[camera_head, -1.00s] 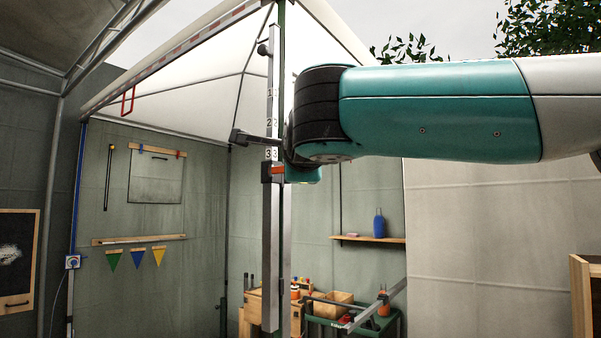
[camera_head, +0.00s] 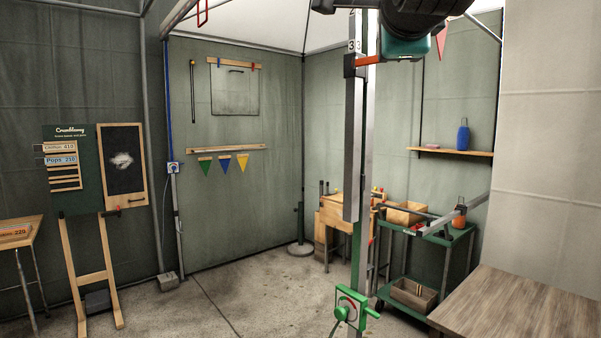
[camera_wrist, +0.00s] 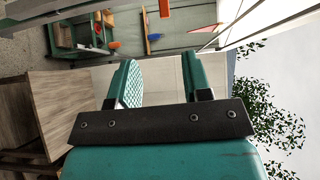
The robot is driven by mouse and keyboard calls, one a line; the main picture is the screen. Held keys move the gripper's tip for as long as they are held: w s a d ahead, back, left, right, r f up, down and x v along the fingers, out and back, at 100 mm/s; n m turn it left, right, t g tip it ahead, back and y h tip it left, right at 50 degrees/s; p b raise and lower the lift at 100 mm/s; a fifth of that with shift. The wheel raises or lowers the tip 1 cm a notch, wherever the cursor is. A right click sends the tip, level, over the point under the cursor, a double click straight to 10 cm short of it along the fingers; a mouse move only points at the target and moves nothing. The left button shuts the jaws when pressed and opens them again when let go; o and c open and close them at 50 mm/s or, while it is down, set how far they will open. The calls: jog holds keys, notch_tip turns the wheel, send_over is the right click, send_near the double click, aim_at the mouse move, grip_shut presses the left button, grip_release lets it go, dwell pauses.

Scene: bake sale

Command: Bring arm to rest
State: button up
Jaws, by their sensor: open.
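My gripper (camera_wrist: 160,68) shows in the wrist view, with its two green fingers apart and nothing between them. A pale wall panel lies beyond the gap. In the head view, a dark and teal part of my arm crosses the top edge, right of the middle. Most of the arm is above the picture there.
A wooden table (camera_head: 520,308) stands at lower right. A green cart (camera_head: 432,236) with wooden boxes stands behind a metal post with a green crank box (camera_head: 350,307). A menu board (camera_head: 75,165) stands at left. The middle floor (camera_head: 235,300) is clear.

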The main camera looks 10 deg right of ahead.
jog(key=s+a+f+n+g+y, duration=0.2)
jog(key=s+f+n+g+y, duration=0.15)
jog(key=f+n, duration=0.7)
jog(key=s+a+f+n+g+y, duration=0.25)
jog(key=f+n+g, duration=0.3)
jog(key=f, duration=0.95)
jog(key=s+f+n+g+y, duration=0.1)
jog(key=s+f+n+g, duration=0.3)
jog(key=s, duration=0.5)
jog(key=s+f+n+g+y, duration=0.1)
jog(key=s+f+n+g, duration=0.3)
jog(key=s+f+n, duration=0.3)
notch_tip(320, 180, down, 3)
jog(key=shift+s+r, duration=0.2)
jog(key=shift+s, duration=0.95)
jog(key=shift+d, duration=0.1)
